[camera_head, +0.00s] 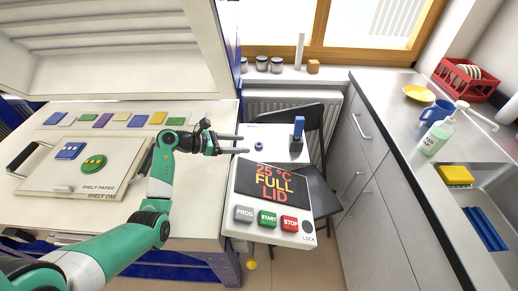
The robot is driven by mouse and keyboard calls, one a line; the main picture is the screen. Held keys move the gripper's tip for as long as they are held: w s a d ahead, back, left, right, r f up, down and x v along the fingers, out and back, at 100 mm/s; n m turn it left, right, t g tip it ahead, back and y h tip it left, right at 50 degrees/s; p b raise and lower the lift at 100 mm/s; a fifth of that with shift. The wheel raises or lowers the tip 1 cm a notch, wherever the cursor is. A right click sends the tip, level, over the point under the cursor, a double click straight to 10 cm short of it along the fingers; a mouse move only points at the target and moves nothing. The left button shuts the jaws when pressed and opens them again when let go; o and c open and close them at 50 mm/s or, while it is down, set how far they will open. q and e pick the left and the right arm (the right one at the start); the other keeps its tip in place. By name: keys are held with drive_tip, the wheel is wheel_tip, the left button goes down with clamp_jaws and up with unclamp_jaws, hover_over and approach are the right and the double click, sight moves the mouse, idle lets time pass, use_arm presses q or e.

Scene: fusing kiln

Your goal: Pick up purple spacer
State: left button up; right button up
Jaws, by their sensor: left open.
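The purple spacer (258,146) is a small ring-like piece lying on the white surface behind the control panel. My left gripper (243,144) comes in from the left with its two fingers apart and pointing right. Its fingertips are close to the spacer, just to its left in the picture. Nothing shows between the fingers, and I cannot tell their height above the surface. My right gripper is not in view.
A blue upright object (298,127) stands right of the spacer. The control panel (272,190) with PROG, START and STOP buttons is in front. A shelf board (120,150) with blue and green pieces lies left. A dark chair (316,170) stands right.

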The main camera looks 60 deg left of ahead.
sight(256, 146)
use_arm(q)
drive_tip(key=b+x, duration=0.1)
drive_tip(key=x, duration=0.1)
drive_tip(key=b+x, duration=0.2)
drive_tip(key=x, duration=0.1)
drive_tip(key=shift+d+f, duration=0.1)
drive_tip(key=shift+d, duration=0.15)
drive_tip(key=shift+w, duration=0.1)
clamp_jaws()
